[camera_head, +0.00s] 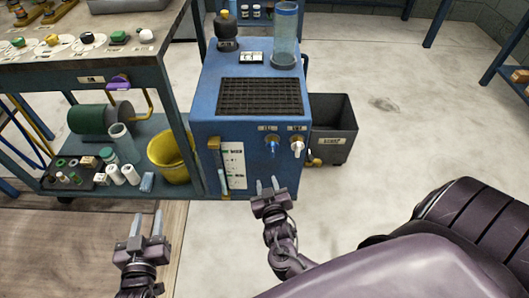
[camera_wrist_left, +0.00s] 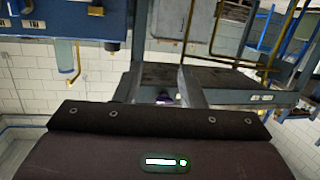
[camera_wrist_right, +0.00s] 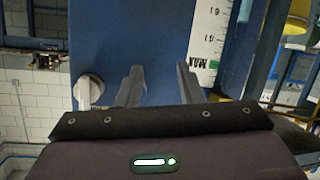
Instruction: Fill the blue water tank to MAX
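The blue water tank (camera_head: 205,100) stands in the centre of the head view. Its front has a white gauge panel (camera_head: 232,165), a blue tap (camera_head: 272,146) and a white tap (camera_head: 297,148). The right wrist view shows the gauge (camera_wrist_right: 207,50) with its MAX mark, upside down, and the white tap (camera_wrist_right: 89,89). I cannot tell the water level. My right gripper (camera_head: 267,184) is open and empty, low before the tank's front, below the blue tap. My left gripper (camera_head: 148,224) is open and empty, further left and nearer me, apart from the tank.
A workbench (camera_head: 95,72) stands left, with bottles, a green roll (camera_head: 88,120) and a yellow bucket (camera_head: 172,157) on its lower shelf. A dark bin (camera_head: 333,125) stands right of the tank. A clear cylinder (camera_head: 285,38) stands on the tank. The floor at right is mostly clear.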

